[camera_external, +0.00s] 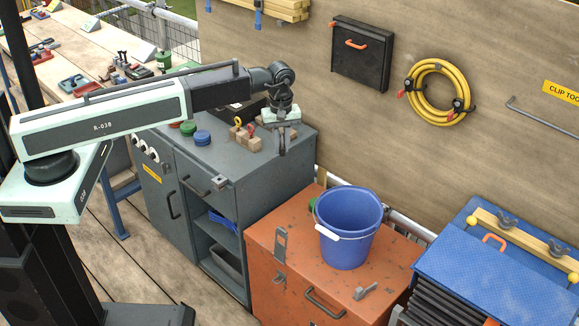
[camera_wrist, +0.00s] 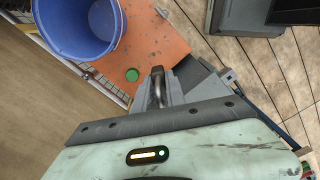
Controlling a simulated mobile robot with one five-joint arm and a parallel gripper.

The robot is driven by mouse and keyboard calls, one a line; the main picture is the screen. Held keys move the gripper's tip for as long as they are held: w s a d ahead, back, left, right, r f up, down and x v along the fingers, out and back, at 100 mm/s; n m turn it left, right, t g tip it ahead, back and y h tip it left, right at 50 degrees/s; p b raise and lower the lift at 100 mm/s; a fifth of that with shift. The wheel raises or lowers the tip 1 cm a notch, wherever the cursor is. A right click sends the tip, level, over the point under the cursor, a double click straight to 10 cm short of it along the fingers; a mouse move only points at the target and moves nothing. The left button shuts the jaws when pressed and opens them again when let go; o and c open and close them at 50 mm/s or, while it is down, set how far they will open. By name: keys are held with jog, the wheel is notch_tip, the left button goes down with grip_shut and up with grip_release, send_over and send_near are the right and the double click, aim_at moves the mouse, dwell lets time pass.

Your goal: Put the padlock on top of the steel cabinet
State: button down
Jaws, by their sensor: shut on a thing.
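The grey steel cabinet (camera_external: 232,160) stands in the middle of the external view, with several small things on its top. My gripper (camera_external: 282,147) points down near the right end of the cabinet top in that view. In the wrist view my gripper (camera_wrist: 160,96) is shut on a small metal piece with a dark, rounded loop, which looks like the padlock (camera_wrist: 157,84). In the external view the held piece is too small to make out. The wrist view shows the orange chest (camera_wrist: 158,40) beyond the jaws.
On the cabinet top are blue (camera_external: 202,138) and green (camera_external: 188,128) lids and wooden blocks with hooks (camera_external: 247,139). A blue bucket (camera_external: 348,232) stands on the orange chest (camera_external: 262,245) to the right. A wooden wall (camera_external: 300,90) rises behind. The cabinet's front top is clear.

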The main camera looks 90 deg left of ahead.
jog(key=s+a+f+m+b, duration=0.35)
jog(key=s+a+m, duration=0.25)
jog(key=s+m, duration=0.25)
jog(key=m+b, duration=0.3)
jog(key=b, duration=0.1)
send_over(226, 162)
notch_tip(226, 162, down, 4)
jog(key=shift+w+r, duration=0.1)
notch_tip(226, 162, down, 9)
jog(key=b, duration=0.8)
jog(key=shift+r, duration=0.5)
jog(key=shift+f, duration=0.25)
jog(key=c, duration=1.4)
grip_release()
jog(key=shift+r, duration=0.1)
jog(key=shift+o, duration=0.2)
